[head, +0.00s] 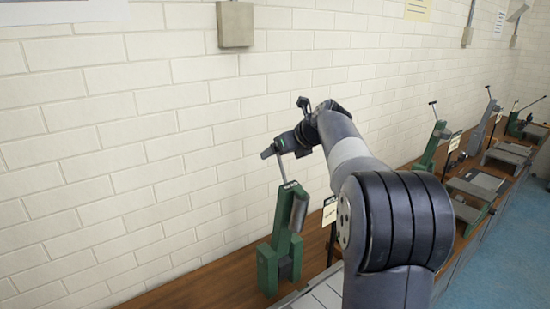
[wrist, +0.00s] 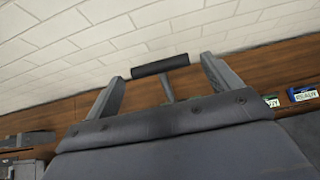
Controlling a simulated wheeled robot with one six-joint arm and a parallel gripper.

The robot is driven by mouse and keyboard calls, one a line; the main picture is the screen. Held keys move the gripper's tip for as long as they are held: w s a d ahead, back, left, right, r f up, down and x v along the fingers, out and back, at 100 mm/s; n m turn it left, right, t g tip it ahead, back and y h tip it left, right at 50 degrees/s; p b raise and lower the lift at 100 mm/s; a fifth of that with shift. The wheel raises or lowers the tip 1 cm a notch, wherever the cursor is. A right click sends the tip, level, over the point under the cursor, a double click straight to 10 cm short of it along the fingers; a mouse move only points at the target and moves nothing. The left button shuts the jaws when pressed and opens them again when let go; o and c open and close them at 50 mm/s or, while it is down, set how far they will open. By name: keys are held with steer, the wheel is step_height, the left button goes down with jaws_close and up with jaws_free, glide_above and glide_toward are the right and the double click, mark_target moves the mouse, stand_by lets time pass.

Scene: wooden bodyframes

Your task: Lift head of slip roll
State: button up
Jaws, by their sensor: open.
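A green machine (head: 281,235) with a grey cylindrical part stands on the wooden bench by the wall in the head view. I take it for the slip roll. A thin grey lever (head: 282,170) rises from its top to my gripper. In the wrist view the lever's black crossbar handle (wrist: 160,66) lies across the space between the fingertips, with its grey rod below. My gripper (head: 269,151) is at the lever's top, and it also shows in the wrist view (wrist: 162,72). Its fingers are apart, one each side of the handle. Whether they touch it is unclear.
More green and grey bench machines (head: 433,148) with upright levers stand along the bench to the right. The brick wall (head: 120,170) is close behind the bench. Small labels (wrist: 303,93) show at right in the wrist view. Blue floor (head: 505,255) is open at right.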

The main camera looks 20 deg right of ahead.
steer(key=shift+b+v, duration=0.3)
steer(key=shift+v, duration=2.1)
steer(key=p+x, duration=0.2)
steer(key=x, duration=0.8)
steer(key=shift+f, duration=0.15)
